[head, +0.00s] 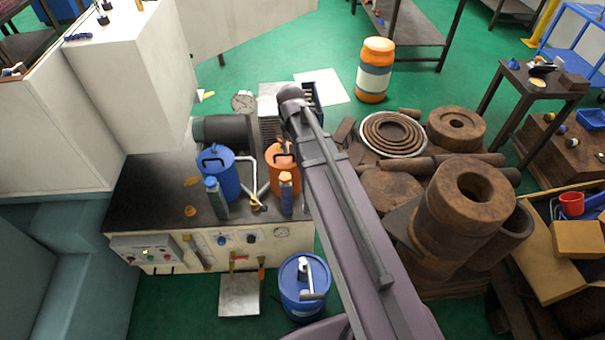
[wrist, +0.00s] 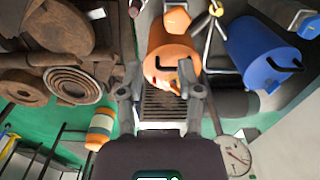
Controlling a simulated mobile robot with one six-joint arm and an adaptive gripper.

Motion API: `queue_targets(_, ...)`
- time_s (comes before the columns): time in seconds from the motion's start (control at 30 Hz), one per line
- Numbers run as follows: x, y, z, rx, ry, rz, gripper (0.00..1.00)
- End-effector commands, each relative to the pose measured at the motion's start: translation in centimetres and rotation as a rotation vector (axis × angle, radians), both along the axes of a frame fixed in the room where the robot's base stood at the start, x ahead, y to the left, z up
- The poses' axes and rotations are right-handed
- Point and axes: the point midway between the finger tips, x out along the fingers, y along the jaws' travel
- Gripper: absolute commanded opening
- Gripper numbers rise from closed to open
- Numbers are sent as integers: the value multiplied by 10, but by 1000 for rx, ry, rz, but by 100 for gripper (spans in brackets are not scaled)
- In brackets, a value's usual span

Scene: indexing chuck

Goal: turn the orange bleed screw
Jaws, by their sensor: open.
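My gripper (wrist: 160,92) is open and empty in the wrist view, its two fingers apart in front of a dark ribbed grille (wrist: 162,105). In the head view my arm hides it. An orange can (head: 283,160) with a black handle stands on the dark bench top, partly behind my arm. In the wrist view the can (wrist: 172,48) appears just past the fingers. An orange six-sided cap (wrist: 177,18) shows beyond it, on a short upright body (head: 286,200) in the head view. I cannot tell which orange part is the bleed screw.
A blue can (head: 215,175) and a blue-capped upright body (head: 214,200) stand to the left on the bench (head: 145,200). A round gauge (head: 243,101) lies behind. Rusty round castings (head: 465,205) crowd the right. A blue drum (head: 304,285) stands on the floor in front.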

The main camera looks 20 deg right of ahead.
Motion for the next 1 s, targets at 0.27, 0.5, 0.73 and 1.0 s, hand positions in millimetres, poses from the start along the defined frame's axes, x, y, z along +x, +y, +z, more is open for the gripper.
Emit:
queue_targets(0.27,-44,0,-2,0,0,52,46)
queue_targets(0.5,-76,0,-3,0,0,97,46)
queue_targets(0.73,-98,-2,-4,0,0,128,46)
queue_targets(1.0,-105,-2,-4,0,0,140,46)
